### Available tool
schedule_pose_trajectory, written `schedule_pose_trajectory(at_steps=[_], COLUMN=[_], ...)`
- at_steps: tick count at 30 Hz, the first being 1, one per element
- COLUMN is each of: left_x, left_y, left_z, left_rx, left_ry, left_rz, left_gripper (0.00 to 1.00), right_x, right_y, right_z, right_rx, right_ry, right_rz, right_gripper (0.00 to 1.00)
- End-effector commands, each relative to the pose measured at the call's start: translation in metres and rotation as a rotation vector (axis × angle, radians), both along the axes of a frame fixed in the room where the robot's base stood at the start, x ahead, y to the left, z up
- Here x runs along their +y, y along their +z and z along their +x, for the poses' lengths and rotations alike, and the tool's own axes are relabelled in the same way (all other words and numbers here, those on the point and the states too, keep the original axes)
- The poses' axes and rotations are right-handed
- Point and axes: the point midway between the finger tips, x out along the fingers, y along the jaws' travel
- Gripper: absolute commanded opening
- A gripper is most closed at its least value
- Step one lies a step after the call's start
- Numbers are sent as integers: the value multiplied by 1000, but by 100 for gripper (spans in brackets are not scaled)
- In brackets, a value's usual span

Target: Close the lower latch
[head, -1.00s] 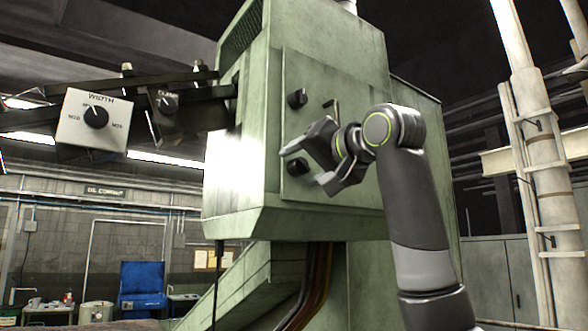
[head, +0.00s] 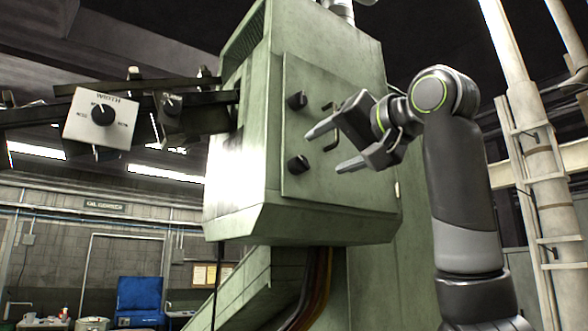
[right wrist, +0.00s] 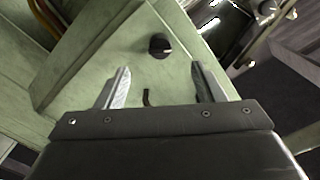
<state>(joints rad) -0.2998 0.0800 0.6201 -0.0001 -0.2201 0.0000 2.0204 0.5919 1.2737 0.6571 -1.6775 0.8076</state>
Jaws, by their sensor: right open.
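The lower latch (head: 298,165) is a black knob near the left edge of the green cabinet door (head: 318,190). The upper latch (head: 297,100) is a like black knob above it. A dark bent handle (head: 330,140) sits on the door to their right, partly behind my right gripper. My right gripper (head: 326,150) is open and empty, to the right of the lower latch and apart from it. In the right wrist view a black knob, seemingly the lower latch (right wrist: 158,46), lies beyond the open fingers (right wrist: 160,68). The handle (right wrist: 147,97) shows between the fingers. My left gripper is out of view.
A white panel with a knob marked WIDTH (head: 98,122) and a second dial box (head: 172,112) hang on dark arms to the left. Cables (head: 318,280) run below the cabinet. Pale pipes (head: 540,150) stand at the right.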

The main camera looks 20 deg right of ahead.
Motion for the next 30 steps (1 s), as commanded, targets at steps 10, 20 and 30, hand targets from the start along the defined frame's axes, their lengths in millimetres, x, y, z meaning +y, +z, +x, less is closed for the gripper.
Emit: schedule_pose_trajectory(at_steps=[10, 20, 30], left_x=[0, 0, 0], left_y=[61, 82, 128], left_z=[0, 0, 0], left_rx=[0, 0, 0], left_ry=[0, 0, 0], left_rz=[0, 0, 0], left_gripper=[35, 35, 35], right_x=[-2, 3, 29], right_y=[10, 2, 5], right_z=[0, 6, 76], right_rx=[-54, -76, -71], right_ry=[-2, 2, 4], right_rz=[-146, -218, -217], right_gripper=[62, 62, 62])
